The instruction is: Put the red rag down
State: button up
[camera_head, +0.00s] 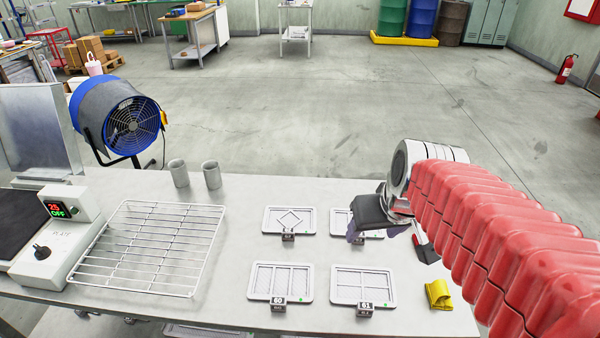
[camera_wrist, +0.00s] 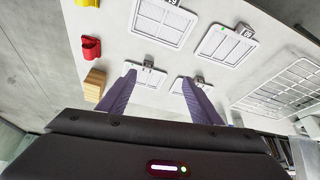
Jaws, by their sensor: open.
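The red rag (camera_wrist: 91,48) lies on the pale table, to the left of my gripper's fingers in the wrist view. In the head view only a small part of the red rag (camera_head: 417,239) shows beside my arm; the rest is hidden or dark. My gripper (camera_wrist: 159,78) is open, with nothing held between its two purple fingers. In the head view my gripper (camera_head: 378,215) hangs over the far right framed plate (camera_head: 340,220) and partly covers it. The rag is apart from the fingers.
A yellow folded rag (camera_head: 438,294) lies near the red one, and a tan block-like item (camera_wrist: 94,85) on its other side. Framed plates (camera_head: 280,283), a wire rack (camera_head: 150,245) and two grey cups (camera_head: 211,174) stand to the left.

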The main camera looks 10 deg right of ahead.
jog(key=s+a+n, duration=0.1)
jog(key=s+a, duration=0.6)
jog(key=a, duration=0.1)
jog(key=shift+s+a+r+t+y, duration=0.2)
jog(key=shift+r+t+y, duration=0.1)
